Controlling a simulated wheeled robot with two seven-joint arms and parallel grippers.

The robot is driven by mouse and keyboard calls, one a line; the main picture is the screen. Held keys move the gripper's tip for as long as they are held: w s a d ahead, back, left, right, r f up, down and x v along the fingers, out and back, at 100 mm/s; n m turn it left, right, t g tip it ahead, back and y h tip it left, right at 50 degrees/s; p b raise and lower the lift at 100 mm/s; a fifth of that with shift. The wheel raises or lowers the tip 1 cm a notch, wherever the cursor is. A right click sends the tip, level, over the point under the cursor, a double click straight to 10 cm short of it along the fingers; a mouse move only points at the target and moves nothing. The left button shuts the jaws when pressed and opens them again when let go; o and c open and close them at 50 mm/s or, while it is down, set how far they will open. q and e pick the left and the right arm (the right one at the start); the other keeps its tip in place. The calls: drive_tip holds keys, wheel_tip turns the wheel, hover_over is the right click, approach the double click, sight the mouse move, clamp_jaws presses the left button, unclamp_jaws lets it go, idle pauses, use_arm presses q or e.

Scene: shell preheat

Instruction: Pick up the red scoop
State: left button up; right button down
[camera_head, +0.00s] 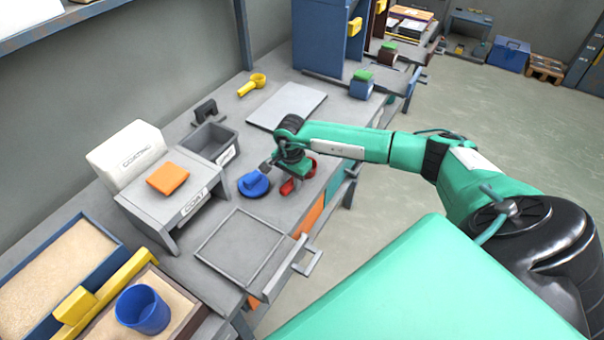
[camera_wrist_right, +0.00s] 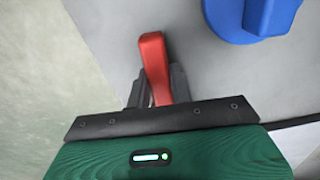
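The red scoop (camera_head: 288,187) lies near the front edge of the grey workbench, beside a blue scoop-like piece. In the right wrist view the red handle (camera_wrist_right: 153,60) runs between the two dark fingers (camera_wrist_right: 160,88). The fingers sit close on both sides of it and look shut on it. The scoop's bowl is out of the wrist view. No clear gap shows between scoop and bench. My left gripper is not in view.
The blue piece (camera_head: 253,184) sits close left of the scoop; it also shows in the wrist view (camera_wrist_right: 245,18). A grey bin (camera_head: 211,143), a grey stand with an orange pad (camera_head: 167,178) and a grey tray (camera_head: 240,250) are nearby. A yellow scoop (camera_head: 251,85) lies farther back.

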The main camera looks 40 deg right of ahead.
sight(292, 180)
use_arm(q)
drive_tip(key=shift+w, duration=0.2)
use_arm(e)
drive_tip(key=shift+r, duration=0.15)
drive_tip(key=shift+r, duration=0.2)
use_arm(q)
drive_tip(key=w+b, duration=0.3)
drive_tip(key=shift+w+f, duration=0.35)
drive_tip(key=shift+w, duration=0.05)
use_arm(e)
wheel_tip(292, 180, up, 19)
drive_tip(key=shift+r, duration=0.2)
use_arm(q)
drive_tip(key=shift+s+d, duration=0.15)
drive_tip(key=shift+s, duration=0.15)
